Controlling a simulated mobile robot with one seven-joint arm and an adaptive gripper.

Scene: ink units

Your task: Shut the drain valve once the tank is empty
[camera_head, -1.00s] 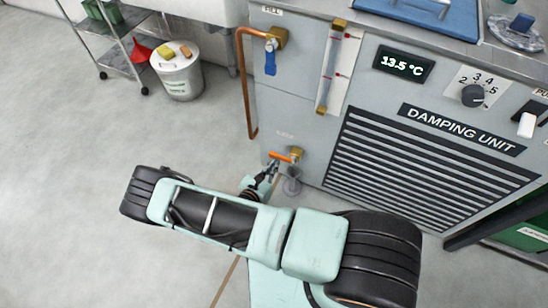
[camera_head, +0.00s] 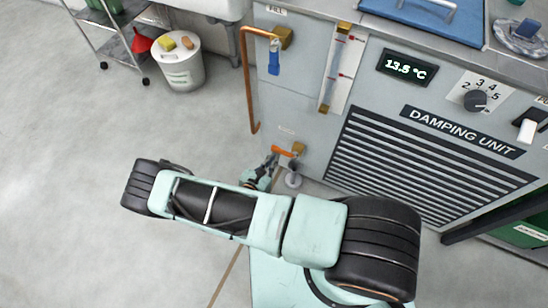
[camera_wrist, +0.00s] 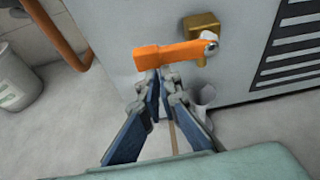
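The drain valve has an orange lever (camera_head: 283,152) on a brass body (camera_head: 299,149), low on the grey unit's front. In the wrist view the lever (camera_wrist: 175,52) points left from its brass body (camera_wrist: 203,24), roughly level. My gripper (camera_wrist: 158,76) has its fingertips together just under the lever's left half; I cannot tell if they touch it. In the head view my gripper (camera_head: 273,160) is small and partly hidden by my arm. A sight tube (camera_head: 333,68) with red marks is on the front; its liquid level is unclear.
A small cup-like drain (camera_head: 293,180) sits below the valve. A copper pipe (camera_head: 249,85) and a blue-handled fill valve (camera_head: 274,62) are above left. A white bin (camera_head: 177,62) and a wire shelf cart (camera_head: 108,35) stand further left. The floor at left is clear.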

